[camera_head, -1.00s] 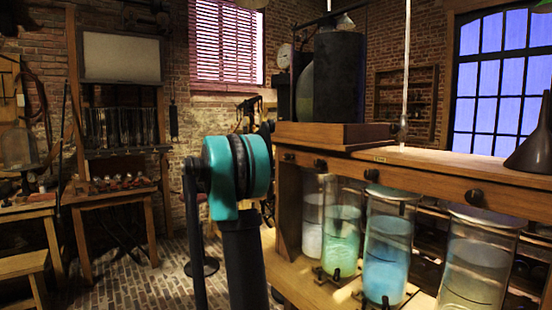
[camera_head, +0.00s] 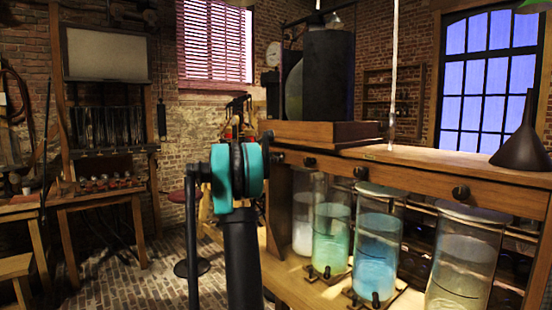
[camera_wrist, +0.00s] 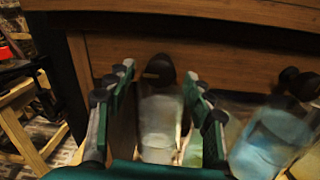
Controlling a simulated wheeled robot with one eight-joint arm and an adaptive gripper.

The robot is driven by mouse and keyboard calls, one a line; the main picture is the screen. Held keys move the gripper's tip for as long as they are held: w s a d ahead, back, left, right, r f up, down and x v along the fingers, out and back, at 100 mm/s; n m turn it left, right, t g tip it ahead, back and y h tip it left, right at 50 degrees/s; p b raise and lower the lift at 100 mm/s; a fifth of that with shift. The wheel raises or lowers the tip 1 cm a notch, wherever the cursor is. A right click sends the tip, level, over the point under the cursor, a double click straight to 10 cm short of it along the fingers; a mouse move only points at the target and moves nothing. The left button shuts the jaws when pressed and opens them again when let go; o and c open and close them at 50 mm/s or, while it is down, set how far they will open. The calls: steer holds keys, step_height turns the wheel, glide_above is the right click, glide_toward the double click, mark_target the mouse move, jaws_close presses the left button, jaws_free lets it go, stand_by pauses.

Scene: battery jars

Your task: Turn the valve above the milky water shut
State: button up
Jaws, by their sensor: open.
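The milky water is in a cloudy white glass jar (camera_head: 303,228), the leftmost of the row under the wooden beam. It also shows in the wrist view (camera_wrist: 158,130). A dark round valve knob (camera_wrist: 159,69) sits on the beam above this jar in the wrist view. My gripper (camera_wrist: 159,76) is open, with its teal and grey fingers on either side of the knob and jar as seen. I cannot tell how near the fingertips are to the knob.
Jars of green water (camera_head: 331,236), blue water (camera_head: 377,250) and greyish water (camera_head: 464,262) stand to the right. More dark knobs (camera_head: 360,172) line the beam (camera_head: 415,180). A black funnel (camera_head: 522,140) stands on top. Brick floor lies open at the left.

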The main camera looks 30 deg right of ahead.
steer(key=shift+w+d, duration=0.15)
steer(key=shift+d, duration=0.95)
steer(key=c, duration=1.2)
